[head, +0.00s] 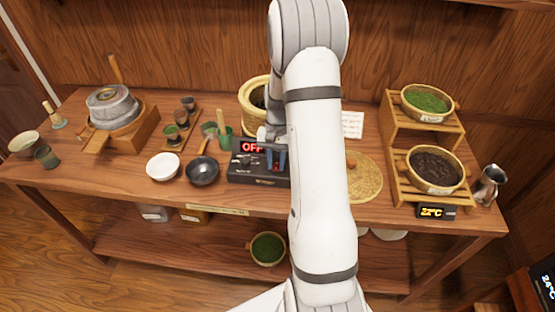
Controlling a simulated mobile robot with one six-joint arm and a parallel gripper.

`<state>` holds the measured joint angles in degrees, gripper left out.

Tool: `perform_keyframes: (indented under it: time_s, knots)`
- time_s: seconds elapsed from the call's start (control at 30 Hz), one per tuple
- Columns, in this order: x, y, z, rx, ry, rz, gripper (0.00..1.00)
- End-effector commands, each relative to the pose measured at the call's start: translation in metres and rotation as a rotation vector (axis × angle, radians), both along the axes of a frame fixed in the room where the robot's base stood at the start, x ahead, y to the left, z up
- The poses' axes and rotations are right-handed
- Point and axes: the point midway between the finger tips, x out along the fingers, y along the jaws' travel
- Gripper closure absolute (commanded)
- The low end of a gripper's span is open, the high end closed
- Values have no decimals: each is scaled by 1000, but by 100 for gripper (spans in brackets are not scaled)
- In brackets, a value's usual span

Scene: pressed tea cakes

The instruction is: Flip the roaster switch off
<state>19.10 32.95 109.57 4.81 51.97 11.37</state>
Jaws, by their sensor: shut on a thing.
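The roaster's dark control box (245,174) stands near the front middle of the table, and its red display (251,147) reads OFF. My gripper (274,160) reaches down at the right part of the box's face. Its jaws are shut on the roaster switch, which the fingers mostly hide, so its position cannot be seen. My white arm covers the right end of the box.
A black pan (202,171) and a white bowl (163,166) lie left of the box. A round woven mat (364,178) is to the right, partly behind my arm. A wooden rack (392,150) holds a bowl of green leaves (427,99) and a dark-filled bowl (436,168).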

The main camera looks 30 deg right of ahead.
Motion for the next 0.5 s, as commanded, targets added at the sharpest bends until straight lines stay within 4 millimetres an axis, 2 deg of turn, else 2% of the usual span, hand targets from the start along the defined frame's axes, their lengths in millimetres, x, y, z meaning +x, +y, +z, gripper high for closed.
perform_keyframes:
  time_s: [0.2, 0.23, 0.5]
  knots:
    - [0, -1, 0, -2, 0, -1, 100]
    - [0, -1, 0, -2, 0, -1, 77]
    - [0, -1, 0, -1, -1, -1, 56]
